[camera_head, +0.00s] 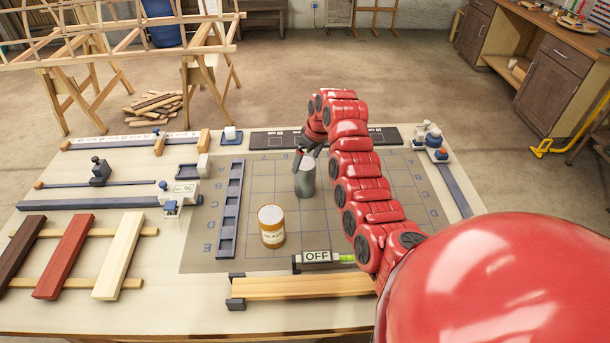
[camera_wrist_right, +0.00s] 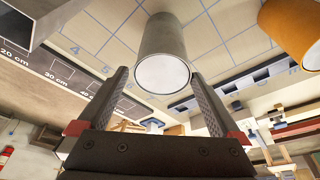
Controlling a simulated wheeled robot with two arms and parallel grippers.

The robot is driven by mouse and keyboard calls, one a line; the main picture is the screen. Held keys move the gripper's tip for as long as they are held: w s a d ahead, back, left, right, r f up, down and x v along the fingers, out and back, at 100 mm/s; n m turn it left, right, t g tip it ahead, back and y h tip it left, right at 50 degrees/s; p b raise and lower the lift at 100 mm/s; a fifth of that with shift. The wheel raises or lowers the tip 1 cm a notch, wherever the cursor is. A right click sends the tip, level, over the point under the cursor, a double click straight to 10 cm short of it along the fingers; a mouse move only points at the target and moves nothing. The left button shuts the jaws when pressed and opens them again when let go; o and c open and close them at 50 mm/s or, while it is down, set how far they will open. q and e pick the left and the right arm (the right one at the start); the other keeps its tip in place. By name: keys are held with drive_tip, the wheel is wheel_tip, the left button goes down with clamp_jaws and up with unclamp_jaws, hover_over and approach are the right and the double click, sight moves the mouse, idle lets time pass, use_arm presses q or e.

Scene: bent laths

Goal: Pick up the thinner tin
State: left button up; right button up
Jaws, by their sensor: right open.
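A slim grey tin (camera_head: 305,180) stands upright on the gridded mat (camera_head: 335,215). A wider orange-yellow tin (camera_head: 271,228) with a pale lid and a label stands nearer and to its left. My right gripper (camera_head: 312,153) is at the top of the grey tin, partly hidden behind my own arm. In the right wrist view the right gripper (camera_wrist_right: 158,74) is open, and the pale end of the grey tin (camera_wrist_right: 163,45) shows between and just beyond its fingertips. I cannot tell whether they touch. The orange tin (camera_wrist_right: 290,28) shows at the upper right there. My left gripper is not in view.
A blue slotted rack (camera_head: 230,210) lies left of the tins. A block marked OFF (camera_head: 317,257) and a wooden bar (camera_head: 300,286) lie in front. Dark, red and pale laths (camera_head: 120,255) lie at left. A dark ruled strip (camera_head: 275,140) runs behind the mat.

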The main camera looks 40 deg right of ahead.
sight(305, 163)
drive_tip(key=p+x, duration=0.2)
drive_tip(key=x, duration=0.1)
drive_tip(key=shift+a+f, duration=0.15)
drive_tip(key=shift+f, duration=0.05)
drive_tip(key=shift+p+x, duration=0.4)
drive_tip(key=shift+x, duration=0.6)
drive_tip(key=c, duration=1.6)
